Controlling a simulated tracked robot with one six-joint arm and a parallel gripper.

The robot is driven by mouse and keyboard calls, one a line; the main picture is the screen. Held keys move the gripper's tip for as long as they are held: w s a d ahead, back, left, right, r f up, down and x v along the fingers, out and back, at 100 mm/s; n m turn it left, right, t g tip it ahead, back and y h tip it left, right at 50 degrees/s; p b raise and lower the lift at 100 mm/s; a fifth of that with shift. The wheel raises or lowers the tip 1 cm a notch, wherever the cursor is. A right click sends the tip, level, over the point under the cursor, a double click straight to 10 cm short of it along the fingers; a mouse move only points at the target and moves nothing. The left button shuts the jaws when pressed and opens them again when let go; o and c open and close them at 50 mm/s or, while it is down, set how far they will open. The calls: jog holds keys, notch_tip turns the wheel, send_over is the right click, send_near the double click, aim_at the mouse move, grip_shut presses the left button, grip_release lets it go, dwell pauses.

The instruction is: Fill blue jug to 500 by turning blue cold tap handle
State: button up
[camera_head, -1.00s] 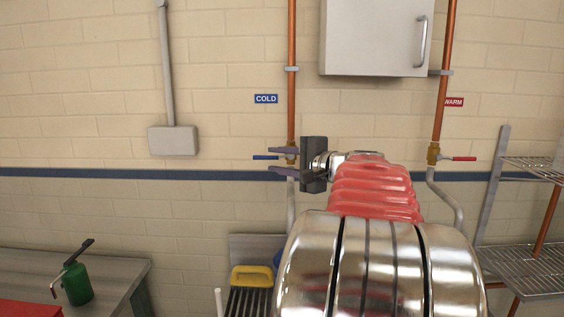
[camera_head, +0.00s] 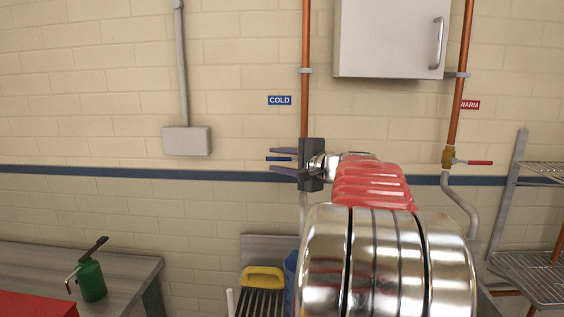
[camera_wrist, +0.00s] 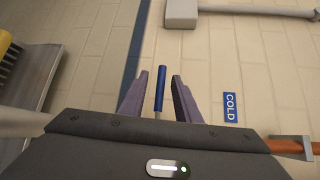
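The blue cold tap handle (camera_head: 279,159) points left, level, from the copper pipe under the COLD sign (camera_head: 279,100). My gripper (camera_head: 272,160) is open, with one purple-grey finger above the handle and one below it. In the wrist view the handle (camera_wrist: 159,90) lies between the two spread fingers (camera_wrist: 158,95), with a gap on each side. The tap's body is hidden behind my gripper. A blue thing (camera_head: 291,280), possibly the jug, is mostly hidden behind my arm below the tap; its level marks do not show.
The warm tap with a red handle (camera_head: 474,162) and a wire shelf (camera_head: 530,275) are on the right. A green oil can (camera_head: 91,282) stands on the left bench (camera_head: 130,270).

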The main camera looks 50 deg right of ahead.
jog(key=shift+w+d+f, duration=0.15)
jog(key=shift+w, duration=1.15)
jog(key=shift+w+d+f, duration=0.1)
jog(key=shift+w+f, duration=0.05)
jog(key=shift+w, duration=1.1)
jog(key=shift+c, duration=0.5)
grip_shut()
jog(key=shift+f, duration=0.2)
